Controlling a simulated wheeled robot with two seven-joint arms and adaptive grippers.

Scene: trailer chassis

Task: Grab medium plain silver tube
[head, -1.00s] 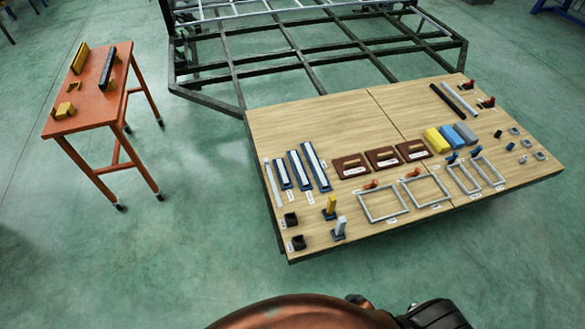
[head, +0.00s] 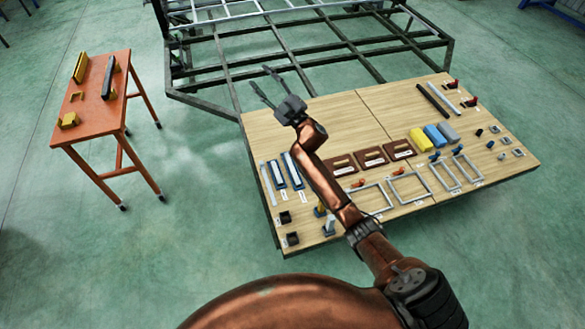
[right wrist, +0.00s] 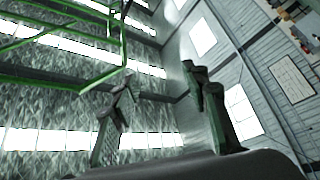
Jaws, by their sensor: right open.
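A plain silver tube (head: 445,99) lies on the wooden board (head: 345,115) near its far right side, beside a black tube (head: 432,99). A thin silver bar (head: 268,184) lies at the board's left edge, next to blue pieces with pale silver tops (head: 278,175). I cannot tell which silver piece is the medium tube. My right gripper (head: 261,80) is open and empty, raised in front of the board's far left corner and well left of the silver tube. In the right wrist view its two fingers (right wrist: 161,82) stand apart with nothing between them. My left gripper is out of view.
Brown trays (head: 372,156), yellow, blue and grey blocks (head: 434,135), silver frames (head: 410,188) and red clamps (head: 470,101) crowd the board. A dark metal chassis (head: 230,80) stands behind it. An orange table (head: 88,118) stands left, with open floor between.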

